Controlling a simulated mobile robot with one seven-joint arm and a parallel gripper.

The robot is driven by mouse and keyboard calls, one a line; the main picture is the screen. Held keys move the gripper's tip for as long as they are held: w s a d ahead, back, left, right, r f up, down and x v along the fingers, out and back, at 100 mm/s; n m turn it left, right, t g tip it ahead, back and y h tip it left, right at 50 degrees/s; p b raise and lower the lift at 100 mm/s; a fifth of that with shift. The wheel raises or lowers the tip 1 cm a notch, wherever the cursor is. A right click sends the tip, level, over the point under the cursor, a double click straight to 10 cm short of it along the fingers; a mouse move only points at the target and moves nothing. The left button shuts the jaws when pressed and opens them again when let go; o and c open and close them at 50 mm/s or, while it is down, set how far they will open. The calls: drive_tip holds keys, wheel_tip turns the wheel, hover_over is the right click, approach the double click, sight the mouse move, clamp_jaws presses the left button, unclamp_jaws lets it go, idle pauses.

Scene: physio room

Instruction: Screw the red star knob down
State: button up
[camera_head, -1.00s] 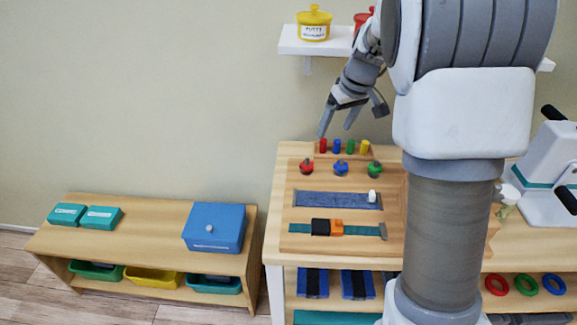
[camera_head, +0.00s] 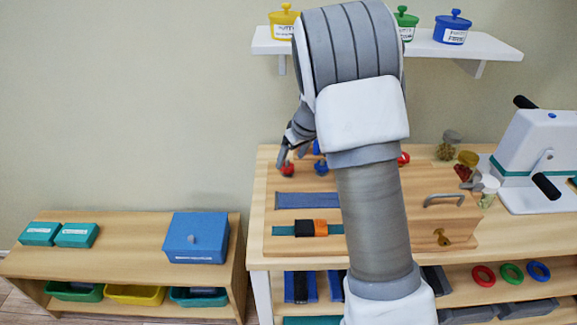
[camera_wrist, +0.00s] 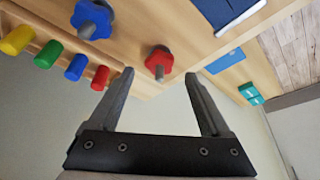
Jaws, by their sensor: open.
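The red star knob (camera_head: 288,170) sits on the wooden board on the bench, at the left of the row of star knobs. In the wrist view the red star knob (camera_wrist: 158,58) shows with a grey stem, between and just beyond my fingertips. My gripper (camera_wrist: 160,77) is open and empty, its fingers spread to either side of the knob's line. In the head view my gripper (camera_head: 291,154) is right over the red knob and partly hides it. I cannot tell whether a finger touches it.
A blue star knob (camera_wrist: 92,18) is beside the red one. Close by stands a row of pegs: red (camera_wrist: 100,77), blue (camera_wrist: 76,67), green (camera_wrist: 48,54) and yellow (camera_wrist: 17,40). A shelf (camera_head: 440,46) with pots hangs above the bench. My arm hides the board's middle.

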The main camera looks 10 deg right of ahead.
sight(287, 166)
drive_tip(key=shift+x, duration=1.9)
clamp_jaws()
